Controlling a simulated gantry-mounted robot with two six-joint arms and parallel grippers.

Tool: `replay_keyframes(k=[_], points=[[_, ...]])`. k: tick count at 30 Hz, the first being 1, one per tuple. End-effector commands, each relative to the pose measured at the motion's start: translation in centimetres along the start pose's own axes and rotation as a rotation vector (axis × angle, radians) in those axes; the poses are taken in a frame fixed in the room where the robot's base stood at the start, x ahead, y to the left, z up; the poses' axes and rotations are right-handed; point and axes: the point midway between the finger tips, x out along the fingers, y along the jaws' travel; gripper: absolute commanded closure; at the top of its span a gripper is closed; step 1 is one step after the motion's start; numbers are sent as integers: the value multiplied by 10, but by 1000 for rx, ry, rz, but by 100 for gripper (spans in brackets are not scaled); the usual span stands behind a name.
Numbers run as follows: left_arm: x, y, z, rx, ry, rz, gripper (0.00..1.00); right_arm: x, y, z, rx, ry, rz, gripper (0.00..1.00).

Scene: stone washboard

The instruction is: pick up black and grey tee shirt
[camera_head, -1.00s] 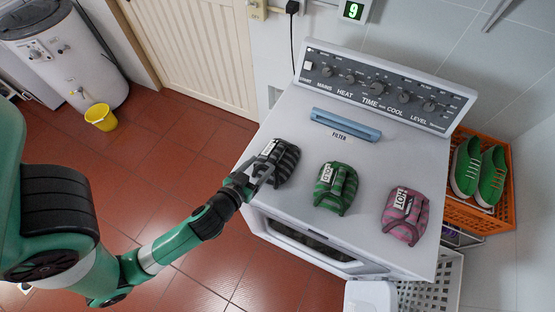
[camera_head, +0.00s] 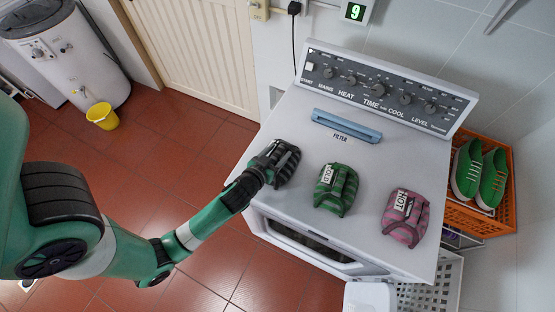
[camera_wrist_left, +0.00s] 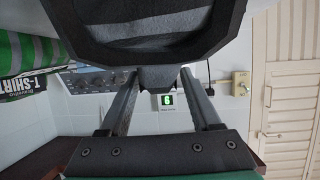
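The black and grey tee shirt (camera_head: 287,163) lies folded on the left part of the white dryer top. My left gripper (camera_head: 267,165) is at its left side and hides part of it and its label. In the left wrist view the dark shirt (camera_wrist_left: 150,55) fills the top, very close. The two fingers of my left gripper (camera_wrist_left: 158,85) stand apart, with a small dark part of the shirt between their tips. I cannot tell whether both fingers touch it. My right gripper is not in view.
A green striped shirt (camera_head: 336,187) and a pink striped shirt (camera_head: 405,216) lie to the right on the dryer top (camera_head: 365,165). A blue filter handle (camera_head: 346,126) and control panel (camera_head: 385,88) are behind. An orange crate (camera_head: 480,215) with green shoes stands at right.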

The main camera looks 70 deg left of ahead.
Motion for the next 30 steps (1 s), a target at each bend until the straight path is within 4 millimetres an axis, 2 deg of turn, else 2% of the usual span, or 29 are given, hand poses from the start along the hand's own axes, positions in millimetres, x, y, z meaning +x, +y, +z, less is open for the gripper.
replay_keyframes(k=[1, 10, 24, 30], points=[[0, 0, 0, 0, 0, 0, 47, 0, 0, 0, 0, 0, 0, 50], [0, 0, 0, 0, 0, 0, 100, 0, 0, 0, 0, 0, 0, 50], [-1, 0, -1, 0, 2, 1, 100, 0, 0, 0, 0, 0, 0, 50], [-6, 0, -14, -1, 5, 0, 100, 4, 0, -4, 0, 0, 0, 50]])
